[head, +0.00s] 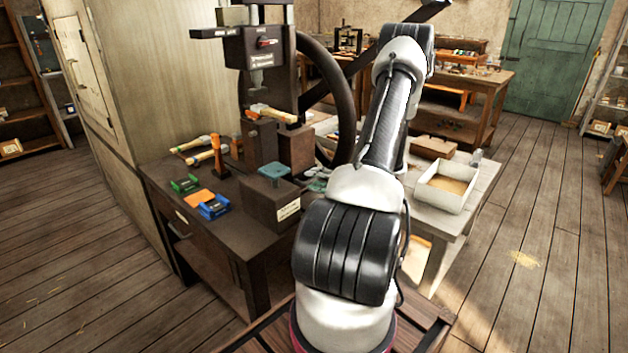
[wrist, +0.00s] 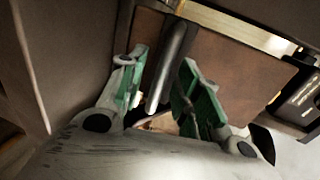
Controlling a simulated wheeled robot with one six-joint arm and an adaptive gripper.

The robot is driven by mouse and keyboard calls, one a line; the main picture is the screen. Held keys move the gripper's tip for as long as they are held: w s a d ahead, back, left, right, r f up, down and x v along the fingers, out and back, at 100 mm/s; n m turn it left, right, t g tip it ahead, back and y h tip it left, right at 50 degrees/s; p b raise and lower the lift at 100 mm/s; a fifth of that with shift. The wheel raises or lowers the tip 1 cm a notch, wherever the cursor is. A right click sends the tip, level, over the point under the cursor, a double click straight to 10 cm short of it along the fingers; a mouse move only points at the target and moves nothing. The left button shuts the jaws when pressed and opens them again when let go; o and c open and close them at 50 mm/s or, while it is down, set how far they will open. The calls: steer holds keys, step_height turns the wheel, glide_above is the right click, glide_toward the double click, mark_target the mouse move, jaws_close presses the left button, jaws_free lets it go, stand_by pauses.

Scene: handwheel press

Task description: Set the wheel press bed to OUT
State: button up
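I cannot tell the bed's position. My gripper (wrist: 164,60) shows in the wrist view with green-padded fingers apart. A dark rod-like handle (wrist: 172,62) lies between the fingers. My gripper is not visible in the head view.
A pale tray (head: 446,187) stands on a lighter table to the right. Floor at the far right is mostly clear.

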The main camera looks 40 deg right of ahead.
steer(key=shift+w+f, duration=0.1)
steer(key=shift+w, duration=0.45)
steer(key=shift+a, duration=0.1)
jaws_close()
steer(key=shift+s, duration=0.1)
steer(key=f+v, duration=0.2)
steer(key=v, duration=1.1)
steer(key=s+f+v, duration=0.1)
steer(key=f+v, duration=0.2)
steer(key=v, duration=1.1)
steer(key=shift+s+d+f, duration=0.25)
steer(key=shift+s+f, duration=0.05)
steer(key=shift+s, duration=0.1)
jaws_free()
steer(key=shift+s, duration=0.1)
